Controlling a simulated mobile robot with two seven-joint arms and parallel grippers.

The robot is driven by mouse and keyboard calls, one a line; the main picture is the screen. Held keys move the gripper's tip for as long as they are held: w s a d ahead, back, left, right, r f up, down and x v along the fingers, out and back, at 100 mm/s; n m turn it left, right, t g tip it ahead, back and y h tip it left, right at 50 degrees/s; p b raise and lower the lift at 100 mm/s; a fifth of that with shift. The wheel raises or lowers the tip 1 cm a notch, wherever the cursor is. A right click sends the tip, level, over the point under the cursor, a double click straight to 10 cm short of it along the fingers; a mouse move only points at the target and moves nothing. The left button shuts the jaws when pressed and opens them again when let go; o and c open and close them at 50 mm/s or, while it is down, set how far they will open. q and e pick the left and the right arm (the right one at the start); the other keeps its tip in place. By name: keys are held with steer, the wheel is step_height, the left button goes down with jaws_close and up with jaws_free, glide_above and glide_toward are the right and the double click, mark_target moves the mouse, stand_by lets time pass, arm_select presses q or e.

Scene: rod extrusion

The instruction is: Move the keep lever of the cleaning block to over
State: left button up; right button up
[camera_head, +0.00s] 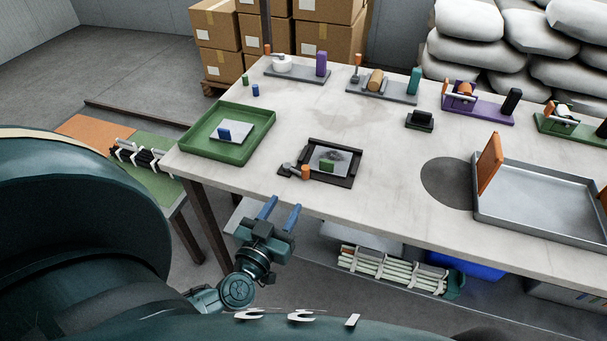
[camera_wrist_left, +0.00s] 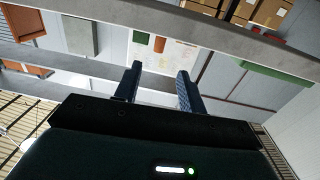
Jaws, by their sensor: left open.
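A black frame (camera_head: 348,181) lies near the front edge of the table, with a grey plate and a small green block (camera_head: 327,166) in it; it looks like the cleaning block. A short lever with an orange knob (camera_head: 305,172) sticks out at its front left corner and looks like the keep lever. My left gripper (camera_head: 280,211) is open and empty, in front of the table edge, below and left of the lever, not touching it. In the left wrist view its blue fingers (camera_wrist_left: 160,72) stand apart with nothing between them. My right gripper is not in view.
A green tray (camera_head: 262,134) with a plate and blue block sits left on the table (camera_head: 300,105). A grey metal tray (camera_head: 540,224) with orange uprights stands right, beside a dark round patch (camera_head: 447,182). Fixtures line the back. A shelf with bundled rods (camera_head: 390,268) is below.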

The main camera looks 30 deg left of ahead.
mark_target(304, 174)
arm_select(q)
steer(key=w, duration=0.3)
steer(key=w+a, duration=0.1)
steer(key=w, duration=0.7)
steer(key=shift+a, duration=0.4)
steer(key=shift+c, duration=0.4)
jaws_close()
